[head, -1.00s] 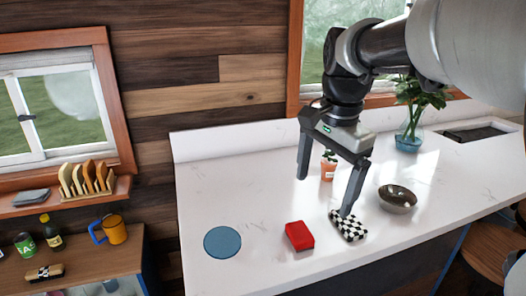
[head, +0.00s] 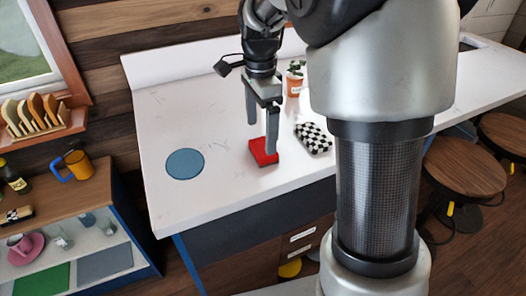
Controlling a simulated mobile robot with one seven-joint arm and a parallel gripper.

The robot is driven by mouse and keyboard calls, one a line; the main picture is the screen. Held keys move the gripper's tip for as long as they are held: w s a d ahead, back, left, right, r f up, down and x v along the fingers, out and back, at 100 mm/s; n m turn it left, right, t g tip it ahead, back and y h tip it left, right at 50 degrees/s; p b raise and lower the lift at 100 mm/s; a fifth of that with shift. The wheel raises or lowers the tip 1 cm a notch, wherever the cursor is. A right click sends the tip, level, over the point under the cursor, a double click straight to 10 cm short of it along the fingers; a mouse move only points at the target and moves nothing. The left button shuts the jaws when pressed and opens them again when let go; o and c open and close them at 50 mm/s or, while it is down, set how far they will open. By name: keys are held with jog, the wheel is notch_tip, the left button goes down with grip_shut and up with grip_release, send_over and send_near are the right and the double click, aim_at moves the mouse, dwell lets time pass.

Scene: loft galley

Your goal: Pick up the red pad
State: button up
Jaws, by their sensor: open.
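The red pad (head: 261,153) lies flat on the white counter (head: 190,112), between a blue round mat (head: 185,164) and a black-and-white checkered pad (head: 313,139). My gripper (head: 261,140) points down over the red pad with its fingers spread. One finger, at the right, overlaps the pad's right part in the picture. The other finger is at the pad's upper left, with its tip higher in the picture. Nothing is between the fingers. I cannot tell whether either finger touches the pad.
A small potted plant (head: 295,80) stands behind the checkered pad. My arm covers the counter's right part. A lower shelf unit at left holds an orange mug (head: 78,164) and a pink cup and saucer (head: 25,247). Stools (head: 466,174) stand at right.

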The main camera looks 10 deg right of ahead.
aim_at(262, 147)
notch_tip(262, 147, down, 6)
jog(key=shift+d+r, duration=0.15)
dwell(0.3)
jog(key=c, duration=1.1)
